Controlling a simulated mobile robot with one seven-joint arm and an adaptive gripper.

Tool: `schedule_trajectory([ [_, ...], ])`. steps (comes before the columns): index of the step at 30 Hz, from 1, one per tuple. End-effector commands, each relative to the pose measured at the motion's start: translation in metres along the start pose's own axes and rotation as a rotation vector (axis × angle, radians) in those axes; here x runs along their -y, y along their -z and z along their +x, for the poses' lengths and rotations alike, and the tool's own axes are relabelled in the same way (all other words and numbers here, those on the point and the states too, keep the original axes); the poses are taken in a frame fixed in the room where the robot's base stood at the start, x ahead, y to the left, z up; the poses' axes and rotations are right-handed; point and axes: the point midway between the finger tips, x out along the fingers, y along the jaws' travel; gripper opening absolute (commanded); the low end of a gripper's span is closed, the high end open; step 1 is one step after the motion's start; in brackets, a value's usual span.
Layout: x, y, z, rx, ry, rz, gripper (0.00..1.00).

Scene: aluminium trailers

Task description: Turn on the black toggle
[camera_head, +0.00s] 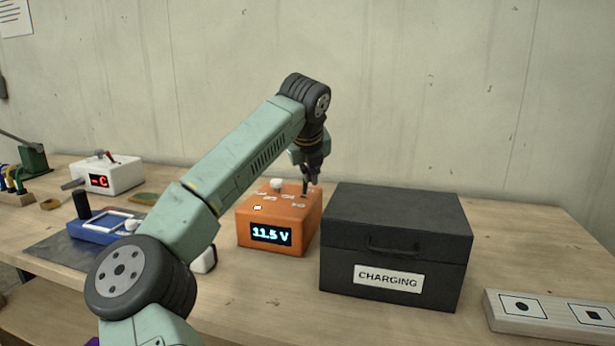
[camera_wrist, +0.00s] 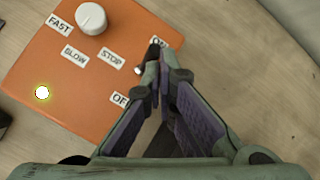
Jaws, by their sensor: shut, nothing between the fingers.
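The orange box (camera_head: 277,220) stands on the bench with a lit display reading 11.5 V. In the wrist view its top (camera_wrist: 60,65) carries a white knob (camera_wrist: 91,18), a glowing round light and labels FAST, SLOW, STOP, OF and one partly covered. The black toggle (camera_wrist: 153,50) is on the right part of the box top, its tip at the fingertips and partly hidden by them; it also shows in the head view (camera_head: 305,189). My gripper (camera_wrist: 159,75) is shut with nothing held, pointing down over the toggle. I cannot tell whether the fingers touch it.
A black box labelled CHARGING (camera_head: 395,240) stands close on the right of the orange box. A white device with a red display (camera_head: 108,172) and a blue device (camera_head: 100,228) are at left. A pale block with symbols (camera_head: 555,315) lies at far right.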

Motion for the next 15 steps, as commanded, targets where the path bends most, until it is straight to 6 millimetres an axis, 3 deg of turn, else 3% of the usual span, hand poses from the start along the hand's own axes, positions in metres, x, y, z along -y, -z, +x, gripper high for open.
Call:
schedule_trajectory([
  [15, 0.002, -0.006, -0.010, 0.000, 0.000, -0.001, 0.00],
])
